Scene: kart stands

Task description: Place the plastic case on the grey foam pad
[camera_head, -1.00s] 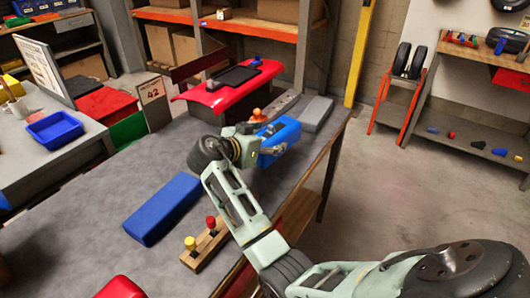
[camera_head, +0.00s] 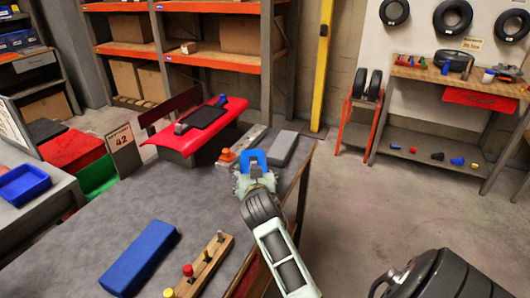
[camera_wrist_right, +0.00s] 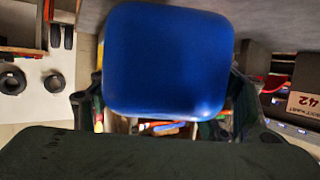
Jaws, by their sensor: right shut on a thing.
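The blue plastic case (camera_head: 254,158) is held in my right gripper (camera_head: 255,174) above the far right part of the grey table. In the right wrist view the case (camera_wrist_right: 168,60) fills the upper middle, with a finger on each side of it. The grey foam pad (camera_head: 281,148) lies on the table just right of the case, near the table's right edge. The gap between the case and the pad or table cannot be judged. My left gripper is not in view.
A long blue block (camera_head: 140,258) and a wooden peg block (camera_head: 203,268) lie nearer on the table (camera_head: 130,215). An orange knobbed thing (camera_head: 227,157) stands left of the case. Behind it is a red panel with a black tray (camera_head: 200,121). Open floor (camera_head: 350,200) lies to the right.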

